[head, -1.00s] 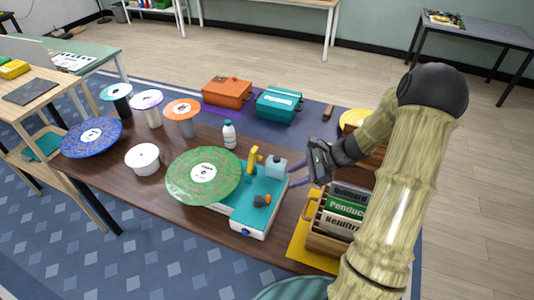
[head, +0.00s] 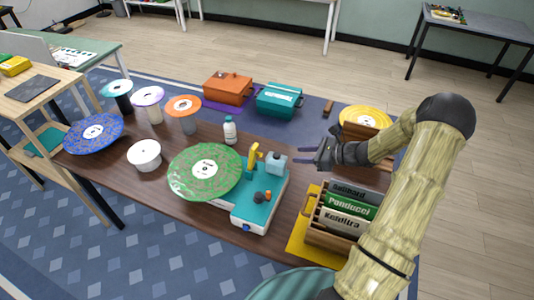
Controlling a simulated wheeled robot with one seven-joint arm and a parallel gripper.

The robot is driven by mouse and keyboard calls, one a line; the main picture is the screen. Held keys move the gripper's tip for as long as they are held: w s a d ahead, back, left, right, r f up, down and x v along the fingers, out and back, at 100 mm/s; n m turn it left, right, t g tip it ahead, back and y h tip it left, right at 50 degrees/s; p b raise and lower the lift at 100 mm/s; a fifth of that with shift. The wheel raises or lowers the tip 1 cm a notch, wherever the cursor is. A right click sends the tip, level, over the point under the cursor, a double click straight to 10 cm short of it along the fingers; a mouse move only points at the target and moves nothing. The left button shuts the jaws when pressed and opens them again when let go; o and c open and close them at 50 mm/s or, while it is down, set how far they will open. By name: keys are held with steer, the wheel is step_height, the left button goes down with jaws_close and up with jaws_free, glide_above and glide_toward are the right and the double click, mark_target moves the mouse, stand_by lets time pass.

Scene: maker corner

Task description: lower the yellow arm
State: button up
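The yellow arm (head: 254,156) stands raised on the teal-topped record player (head: 247,212), at the right edge of the green record (head: 204,171). A grey-blue block (head: 276,162) sits just right of the arm. An orange knob and a dark knob (head: 262,196) are on the player's near part. My gripper (head: 312,150) is to the right of the yellow arm and the block, apart from both, with its fingers pointing left. The fingers look spread and nothing shows between them.
A wooden crate of records (head: 338,215) stands on a yellow mat, right of the player. A white bottle (head: 230,130) stands behind the green record. A white tub (head: 145,155) and several discs on stands are left. Orange (head: 228,88) and teal (head: 279,100) boxes are behind.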

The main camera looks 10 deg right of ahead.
steer(key=p, duration=0.3)
glide_toward(255, 159)
steer(key=w+a+r, duration=0.2)
steer(key=a, duration=0.1)
steer(key=shift+w+a+f, duration=0.15)
steer(key=shift+a+f, duration=0.2)
steer(key=shift+f, duration=0.15)
jaws_close()
